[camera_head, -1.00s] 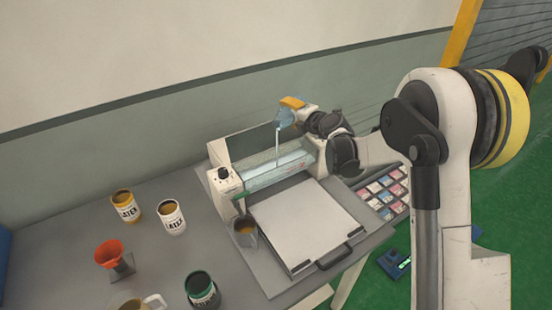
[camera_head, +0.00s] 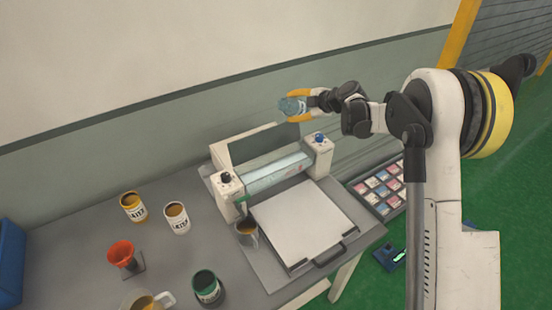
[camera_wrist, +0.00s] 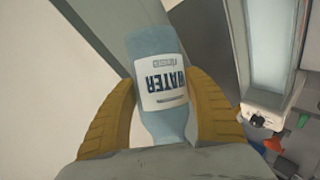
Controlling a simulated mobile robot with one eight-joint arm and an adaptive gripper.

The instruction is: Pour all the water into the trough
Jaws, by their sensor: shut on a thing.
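My gripper (camera_head: 306,104) is shut on the blue water bottle (camera_head: 290,108), raised above the far side of the roller machine. In the wrist view the yellow fingers of the gripper (camera_wrist: 163,85) clasp the bottle (camera_wrist: 152,47) on both sides, and its white label reads "WATER" upside down. No stream leaves the bottle. How much water is in it cannot be told. The trough (camera_head: 274,174) is the long pale-blue channel between the machine's white end blocks. It also shows in the wrist view (camera_wrist: 281,45), off to the right of the bottle.
A white plate (camera_head: 303,222) with a handle lies before the trough. A metal cup (camera_head: 247,232) stands by the left end block. Paint cans (camera_head: 134,207), an orange funnel (camera_head: 122,254) and a mug (camera_head: 150,303) stand at left. A color-sample tray (camera_head: 381,189) lies at right.

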